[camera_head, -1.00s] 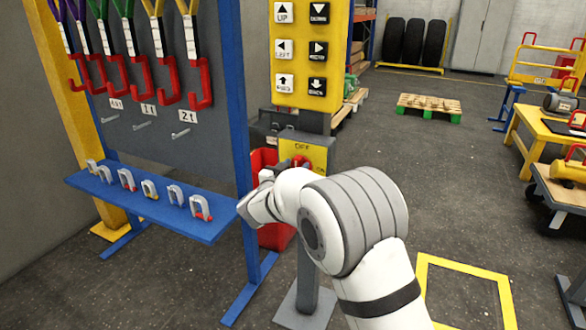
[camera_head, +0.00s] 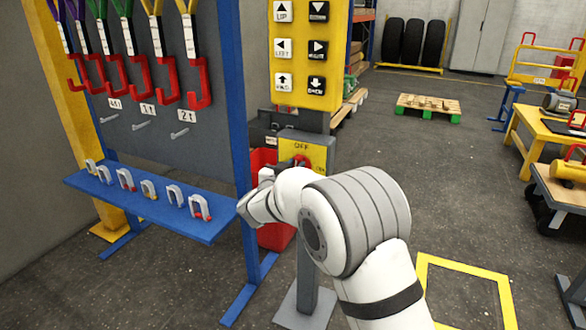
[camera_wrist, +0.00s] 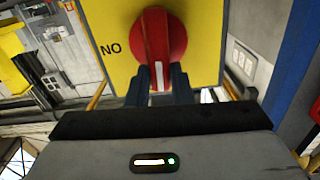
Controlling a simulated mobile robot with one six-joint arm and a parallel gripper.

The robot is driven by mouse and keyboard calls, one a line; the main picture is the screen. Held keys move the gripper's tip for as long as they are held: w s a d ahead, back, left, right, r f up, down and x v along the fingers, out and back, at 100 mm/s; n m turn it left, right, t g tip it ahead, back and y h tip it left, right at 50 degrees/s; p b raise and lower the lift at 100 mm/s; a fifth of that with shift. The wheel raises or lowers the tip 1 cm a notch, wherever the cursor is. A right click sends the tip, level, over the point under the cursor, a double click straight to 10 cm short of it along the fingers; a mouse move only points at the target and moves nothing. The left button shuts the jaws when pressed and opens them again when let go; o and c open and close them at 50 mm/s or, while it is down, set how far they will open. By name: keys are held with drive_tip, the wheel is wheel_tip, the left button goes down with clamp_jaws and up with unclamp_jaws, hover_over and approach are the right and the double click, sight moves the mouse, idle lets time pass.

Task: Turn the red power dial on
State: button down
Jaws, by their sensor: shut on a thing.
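The red power dial (camera_wrist: 162,30) sits on a yellow panel (camera_wrist: 207,50). Its raised bar stands nearly upright in the wrist view, with a white mark at the lower end. An upside-down "ON" label shows to its left. My gripper (camera_wrist: 161,80) is shut on the dial's bar, one dark finger on each side. In the head view the yellow panel (camera_head: 319,150) shows "OFF" above the dial (camera_head: 304,160), which is partly hidden behind my wrist.
A yellow board with arrow buttons (camera_head: 312,50) stands above the panel on a grey post. A blue rack (camera_head: 239,100) with hooks and a shelf of shackles stands close on the left. A red bin (camera_head: 268,238) is behind.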

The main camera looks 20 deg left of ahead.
drive_tip(key=shift+s+d+f+m+b, duration=0.1)
drive_tip(key=shift+d+f+m+b, duration=0.3)
drive_tip(key=shift+m+b, duration=2.25)
drive_tip(key=shift+w+d+f+m+b, duration=0.1)
drive_tip(key=shift+d+f+m+b, duration=0.3)
drive_tip(key=shift+m+b, duration=2.25)
drive_tip(key=shift+s+d+f+m+b, duration=0.1)
drive_tip(key=shift+d+f+m+b, duration=0.3)
drive_tip(key=shift+m+b, duration=2.2)
drive_tip(key=shift+a+m+p, duration=0.1)
drive_tip(key=shift+m+p, duration=0.55)
drive_tip(key=shift+m, duration=0.15)
drive_tip(key=shift+f, duration=0.1)
drive_tip(key=c, duration=1.3)
unclamp_jaws()
drive_tip(key=shift+s+a+p, duration=0.15)
drive_tip(key=shift+s+p, duration=0.35)
drive_tip(key=shift+s, duration=1.45)
drive_tip(key=shift+s+a+p, duration=0.15)
drive_tip(key=shift+s+p, duration=0.3)
drive_tip(key=shift+s, duration=1.5)
